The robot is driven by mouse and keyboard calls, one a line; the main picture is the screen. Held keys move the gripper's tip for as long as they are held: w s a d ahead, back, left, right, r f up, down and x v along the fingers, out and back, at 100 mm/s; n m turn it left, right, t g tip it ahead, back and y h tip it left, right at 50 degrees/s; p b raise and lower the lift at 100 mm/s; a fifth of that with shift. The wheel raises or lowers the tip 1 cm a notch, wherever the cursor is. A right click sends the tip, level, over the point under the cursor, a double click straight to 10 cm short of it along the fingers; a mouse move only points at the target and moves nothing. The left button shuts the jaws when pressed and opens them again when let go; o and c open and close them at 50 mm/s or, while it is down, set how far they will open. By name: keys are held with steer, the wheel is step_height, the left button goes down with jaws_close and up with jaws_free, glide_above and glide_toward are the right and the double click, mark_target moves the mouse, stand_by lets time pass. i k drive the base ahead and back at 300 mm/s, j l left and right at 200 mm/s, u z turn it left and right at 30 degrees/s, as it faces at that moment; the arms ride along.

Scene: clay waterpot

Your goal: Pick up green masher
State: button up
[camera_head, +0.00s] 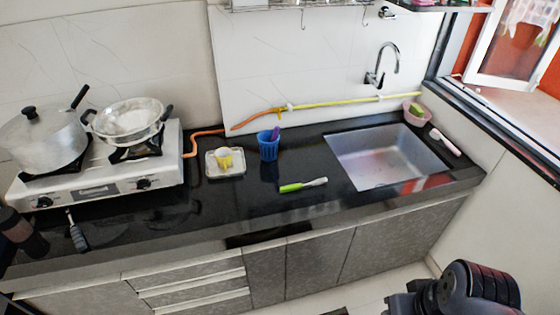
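A green-handled utensil (302,185) with a pale whitish head lies flat on the black counter, left of the sink and near the front edge. It is the only green-handled tool I see on the counter, and its head is too small to make out in detail. Its green handle end points left. Dark links of my arm show at the bottom right, in front of the cabinets and well apart from the utensil. My gripper's fingertips cannot be made out in this view. Nothing touches or covers the utensil.
A blue cup (268,149) and a tray (211,170) with a yellow item stand behind and left of the utensil. The sink (388,160) is to the right. The counter around the utensil is clear.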

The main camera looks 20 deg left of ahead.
mark_target(295, 187)
steer(key=i+j, duration=1)
